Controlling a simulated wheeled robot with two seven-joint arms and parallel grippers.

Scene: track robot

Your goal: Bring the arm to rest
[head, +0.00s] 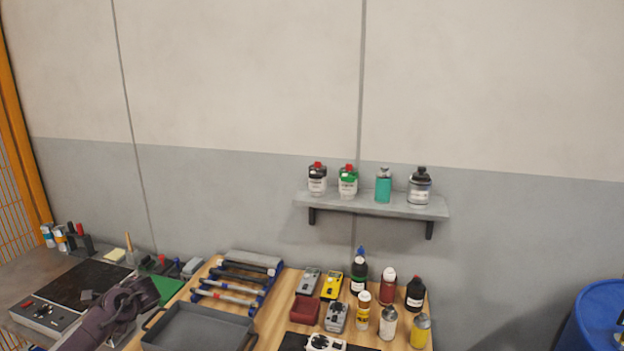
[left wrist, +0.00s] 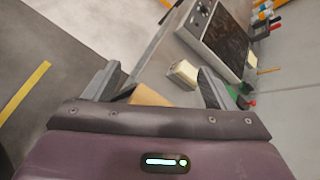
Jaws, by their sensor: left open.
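My left arm comes in at the lower left of the head view, in front of the bench with the dark panel. In the head view its gripper fingers cannot be made out clearly. In the left wrist view my left gripper (left wrist: 158,88) is open, its two grey fingers wide apart. Nothing is held between the fingers. My right gripper is in neither view.
A grey tray (head: 168,329) and a tool rack (head: 228,296) stand on the wooden table (head: 279,303), with several bottles and meters to the right. A wall shelf (head: 394,207) holds bottles. A blue barrel (head: 596,318) stands at the right. Floor shows left in the wrist view.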

